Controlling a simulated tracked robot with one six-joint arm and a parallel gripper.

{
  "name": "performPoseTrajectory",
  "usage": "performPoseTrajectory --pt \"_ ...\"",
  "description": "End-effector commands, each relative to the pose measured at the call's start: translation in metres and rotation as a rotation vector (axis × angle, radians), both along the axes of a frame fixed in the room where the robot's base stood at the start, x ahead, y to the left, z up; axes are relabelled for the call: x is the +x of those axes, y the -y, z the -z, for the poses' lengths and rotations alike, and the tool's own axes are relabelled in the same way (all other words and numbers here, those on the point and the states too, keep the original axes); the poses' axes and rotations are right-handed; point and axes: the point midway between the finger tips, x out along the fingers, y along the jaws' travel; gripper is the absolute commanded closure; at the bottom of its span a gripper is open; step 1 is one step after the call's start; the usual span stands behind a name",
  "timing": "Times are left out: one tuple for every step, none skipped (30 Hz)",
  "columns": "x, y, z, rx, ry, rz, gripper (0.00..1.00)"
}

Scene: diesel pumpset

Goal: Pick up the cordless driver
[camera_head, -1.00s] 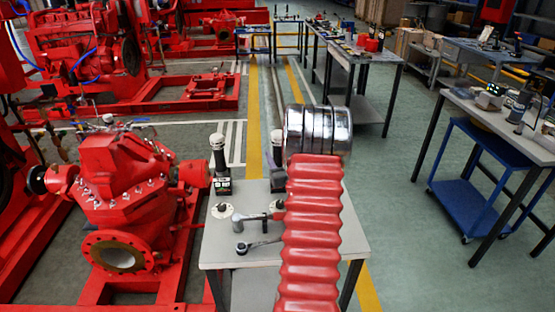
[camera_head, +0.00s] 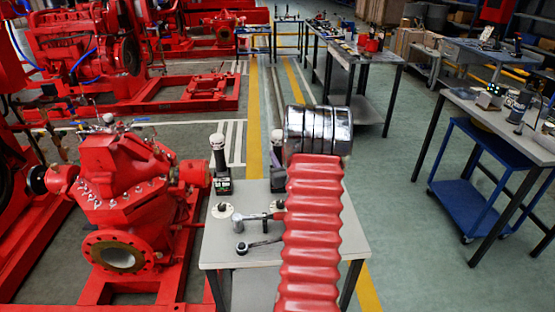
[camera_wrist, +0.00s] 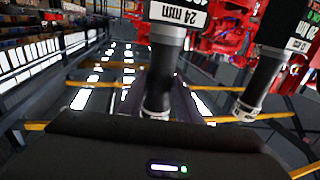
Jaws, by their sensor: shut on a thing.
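Two similar upright tools with black grips stand on the small grey table in the head view. The left tool (camera_head: 220,165) stands clear. The other, the cordless driver (camera_head: 276,178), is partly hidden behind my red arm. My gripper is hidden behind the arm in the head view. In the wrist view my gripper (camera_wrist: 156,108) is shut on the cordless driver (camera_wrist: 165,65), which carries a "24 mm" label. The second tool (camera_wrist: 262,85) is to the right there, apart from it. The fingertips are hard to make out against the dark grip.
A ratchet wrench (camera_head: 260,244) and another grey tool (camera_head: 250,220) lie on the grey table (camera_head: 225,256). A red pump (camera_head: 120,185) stands close on the left. A blue cart (camera_head: 470,195) and workbenches are at the right. Green floor between is clear.

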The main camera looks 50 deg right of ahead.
Motion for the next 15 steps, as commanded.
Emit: performPoseTrajectory --pt "-0.0001 0.0002 0.0 0.0 0.0 0.0 0.94" --pt "-0.0001 0.0002 0.0 0.0 0.0 0.0 0.96" --pt "-0.0002 0.0002 0.0 0.0 0.0 0.0 0.99" --pt "-0.0003 0.0002 0.0 0.0 0.0 0.001 1.0" --pt "-0.0003 0.0002 0.0 0.0 0.0 0.001 1.0" --pt "-0.0003 0.0002 0.0 0.0 0.0 0.001 1.0" --pt "-0.0003 0.0002 0.0 0.0 0.0 0.001 1.0" --pt "-0.0003 0.0003 0.0 0.0 0.0 0.001 1.0" --pt "0.0 0.0007 -0.002 -0.003 0.003 0.001 1.0" --pt "0.0 0.0007 -0.002 -0.003 0.003 0.001 1.0" --pt "0.0 0.0007 -0.002 -0.003 0.003 0.001 1.0" --pt "0.0 0.0007 -0.002 -0.003 0.003 0.001 1.0" --pt "0.0 0.0007 -0.002 -0.003 0.003 0.001 1.0" --pt "0.0 0.0007 -0.0021 -0.003 0.003 0.001 1.0" --pt "0.0 0.0007 -0.0024 -0.003 0.003 0.001 1.0"
